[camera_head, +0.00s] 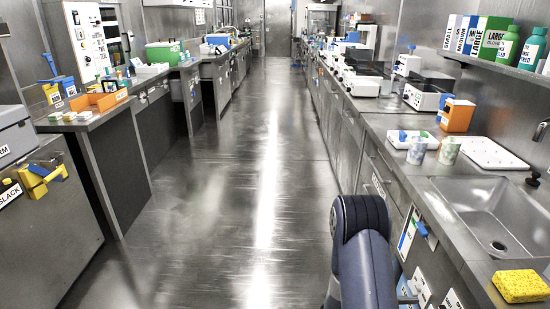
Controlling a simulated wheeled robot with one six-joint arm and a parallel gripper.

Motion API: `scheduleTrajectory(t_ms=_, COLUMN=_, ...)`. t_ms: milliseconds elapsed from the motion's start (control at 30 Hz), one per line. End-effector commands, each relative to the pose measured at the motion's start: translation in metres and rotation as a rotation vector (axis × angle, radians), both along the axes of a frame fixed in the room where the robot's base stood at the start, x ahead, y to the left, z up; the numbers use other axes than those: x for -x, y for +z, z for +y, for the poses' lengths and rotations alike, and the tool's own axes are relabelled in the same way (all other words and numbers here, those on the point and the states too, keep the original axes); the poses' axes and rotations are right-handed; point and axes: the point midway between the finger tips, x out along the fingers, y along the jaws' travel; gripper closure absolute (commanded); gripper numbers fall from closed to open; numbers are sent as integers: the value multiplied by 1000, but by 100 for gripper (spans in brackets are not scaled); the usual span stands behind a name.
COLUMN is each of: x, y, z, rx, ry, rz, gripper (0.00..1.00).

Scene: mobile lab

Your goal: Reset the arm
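Part of my arm (363,240), a dark blue rounded link with a grey part, rises from the bottom edge, right of the middle. It is beside the front of the right counter, over the aisle floor. My gripper does not show in this view, so its state and anything in it are hidden.
A clear metal floor aisle (235,180) runs far back between two counters. The right counter has a sink (490,215), a yellow sponge (521,286), cups (448,151) and a white tray (492,153). An orange bin (98,102) stands on the left counter.

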Motion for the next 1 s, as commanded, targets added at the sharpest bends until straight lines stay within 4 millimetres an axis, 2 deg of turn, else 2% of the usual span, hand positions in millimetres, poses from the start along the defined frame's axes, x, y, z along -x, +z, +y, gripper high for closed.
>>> scheduleTrajectory(t_ms=433, x=9, y=0, z=-72, rx=0, ry=-4, rz=-3, gripper=25)
scheduleTrajectory(t_ms=1000, x=9, y=-1, z=-71, rx=54, ry=1, rz=-482, gripper=25)
